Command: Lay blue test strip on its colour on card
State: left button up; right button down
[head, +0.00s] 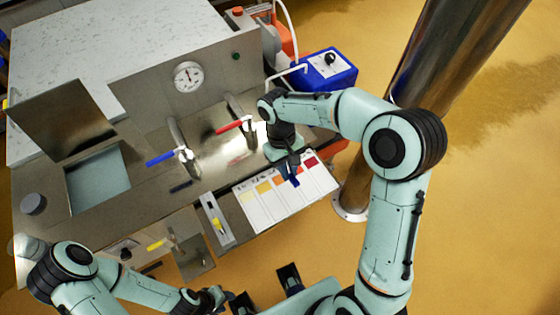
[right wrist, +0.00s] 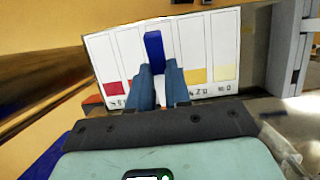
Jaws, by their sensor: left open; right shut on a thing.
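The white card (head: 258,218) has a row of patches running from pale yellow to dark red. It also shows in the right wrist view (right wrist: 227,35). My right gripper (head: 292,169) is shut on the blue test strip (right wrist: 153,45), over the card. The strip points away from the fingers (right wrist: 159,88). In the head view it lies between the orange patch (head: 279,184) and the dark red patch (head: 311,162), hiding part of the row. I cannot tell whether it touches the card. My left gripper (head: 222,295) is open and low in the head view, away from the card.
A narrow grey tray (head: 213,226) with a yellow piece lies left of the card. Behind stand a metal vat unit with a dial (head: 188,76), a blue-handled tap (head: 160,158) and a red-handled tap (head: 229,127). A blue box (head: 327,72) and a steel column (head: 440,60) stand to the right.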

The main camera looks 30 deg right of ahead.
jog(key=shift+b+x, duration=0.55)
jog(key=shift+x, duration=0.3)
pick_arm(q)
notch_tip(320, 180, down, 6)
jog(key=s+b, duration=0.2)
jog(key=b, duration=0.3)
pick_arm(e)
jog(key=shift+w+f, duration=0.15)
jog(key=shift+f, duration=3.1)
pick_arm(q)
jog(key=shift+f, duration=0.1)
pick_arm(e)
jog(key=c, duration=1)
grip_release()
pick_arm(q)
jog(key=shift+w+r+p, duration=0.25)
jog(key=shift+r+p, duration=0.95)
jog(key=shift+p, duration=0.05)
pick_arm(e)
jog(key=v, duration=1.3)
jog(key=shift+d+r, duration=0.1)
jog(key=shift+r, duration=0.15)
